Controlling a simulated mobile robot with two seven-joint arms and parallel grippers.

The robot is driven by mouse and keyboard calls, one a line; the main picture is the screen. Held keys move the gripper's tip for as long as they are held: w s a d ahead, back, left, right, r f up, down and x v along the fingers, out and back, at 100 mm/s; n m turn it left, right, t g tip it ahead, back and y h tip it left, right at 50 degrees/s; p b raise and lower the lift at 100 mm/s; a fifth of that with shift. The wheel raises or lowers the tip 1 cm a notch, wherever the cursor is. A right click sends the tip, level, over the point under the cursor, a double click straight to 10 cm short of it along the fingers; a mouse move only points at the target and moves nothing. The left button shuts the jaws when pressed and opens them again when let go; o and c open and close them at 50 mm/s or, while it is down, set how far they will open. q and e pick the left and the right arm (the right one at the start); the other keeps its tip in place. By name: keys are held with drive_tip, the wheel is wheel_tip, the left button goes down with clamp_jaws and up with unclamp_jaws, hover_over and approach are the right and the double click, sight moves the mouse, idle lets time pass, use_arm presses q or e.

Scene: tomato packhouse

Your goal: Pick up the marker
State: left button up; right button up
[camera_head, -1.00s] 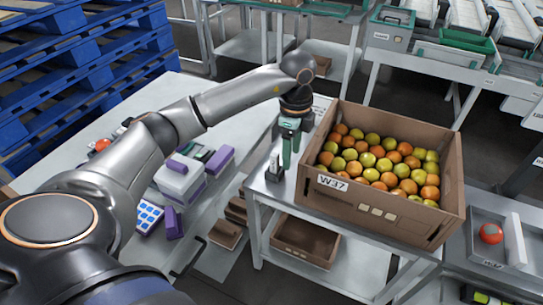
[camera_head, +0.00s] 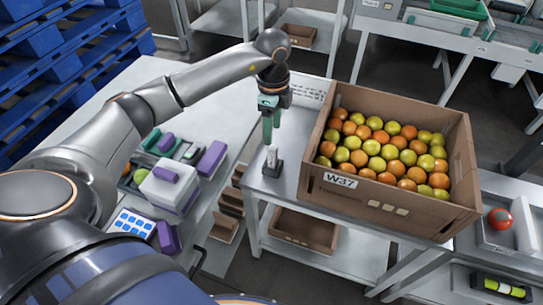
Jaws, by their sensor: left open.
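A small white upright piece (camera_head: 271,157), which looks like the marker, stands in a dark holder (camera_head: 273,169) on the near left part of the grey metal table (camera_head: 306,120). My left gripper (camera_head: 268,141) points down with its green fingers just above and slightly left of the white piece in the picture. It is open, with nothing visible between the fingers. I cannot tell whether the fingers touch the white piece. My right gripper is not in view.
A cardboard box (camera_head: 385,207) marked W37, full of tomatoes, stands close on the right. A pale table (camera_head: 210,97) on the left carries a white and purple box (camera_head: 170,189). A grey tray (camera_head: 490,245) with one red tomato is at the far right.

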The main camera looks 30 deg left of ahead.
sight(273, 148)
use_arm(q)
wheel_tip(273, 148, down, 9)
drive_tip(key=shift+f, duration=0.1)
idle(0.4)
drive_tip(key=shift+c, duration=0.4)
clamp_jaws()
